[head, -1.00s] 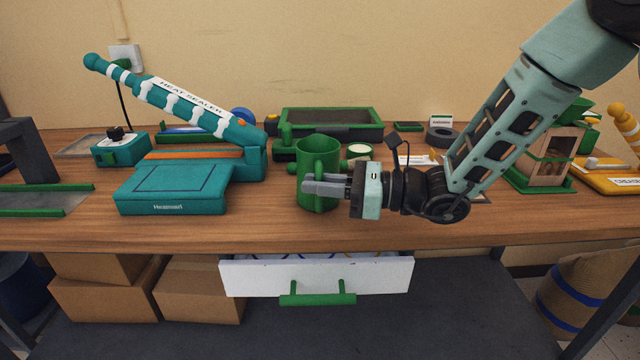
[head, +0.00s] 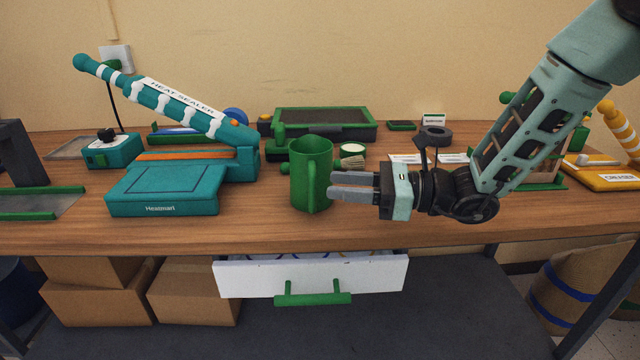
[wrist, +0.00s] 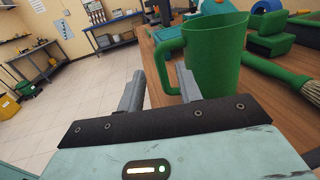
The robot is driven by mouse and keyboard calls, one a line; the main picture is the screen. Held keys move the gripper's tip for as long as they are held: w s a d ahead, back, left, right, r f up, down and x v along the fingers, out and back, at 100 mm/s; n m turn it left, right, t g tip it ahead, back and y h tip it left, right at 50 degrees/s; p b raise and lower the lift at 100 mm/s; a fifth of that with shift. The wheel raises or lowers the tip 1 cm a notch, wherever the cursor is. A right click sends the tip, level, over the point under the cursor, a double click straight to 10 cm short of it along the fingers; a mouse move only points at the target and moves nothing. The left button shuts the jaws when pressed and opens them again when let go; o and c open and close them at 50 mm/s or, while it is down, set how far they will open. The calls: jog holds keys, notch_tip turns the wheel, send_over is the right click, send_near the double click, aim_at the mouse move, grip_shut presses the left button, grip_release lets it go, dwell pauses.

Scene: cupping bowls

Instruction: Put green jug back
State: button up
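The green jug (head: 311,172) stands upright on the wooden workbench (head: 262,217), right of the teal heat sealer. In the wrist view the green jug (wrist: 218,58) is just beyond my fingers, with its handle facing me on the left side. My gripper (head: 334,188) is just right of the jug in the head view, with its fingers pointing left. In the wrist view my gripper (wrist: 160,85) has its two fingers apart with nothing between them. The jug's handle lies ahead of the gap between the fingertips.
The heat sealer (head: 165,188) stands left of the jug. A green-rimmed tray (head: 325,110) is behind it, and a brush (head: 352,160) lies close behind on the right. An open white drawer (head: 312,279) with a green handle juts out below the bench. Bench front is clear.

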jog(key=v, duration=0.6)
jog(key=shift+s+d, duration=0.15)
jog(key=s+a+f+n+g+h, duration=0.1)
jog(key=s+a+n+g+h, duration=0.35)
jog(key=s, duration=0.45)
jog(key=s+a+f+n+g+h, duration=0.25)
jog(key=s+n+g, duration=0.25)
jog(key=s+n, duration=0.35)
jog(key=s+d+f+n+t+h, duration=0.1)
jog(key=s+d+n+t+h, duration=0.4)
jog(key=n+h, duration=0.5)
jog(key=shift+s+d+f+n, duration=0.25)
jog(key=shift+s+d+n, duration=0.45)
jog(key=shift+n, duration=2)
jog(key=shift+r+t, duration=0.1)
jog(key=shift+t, duration=0.15)
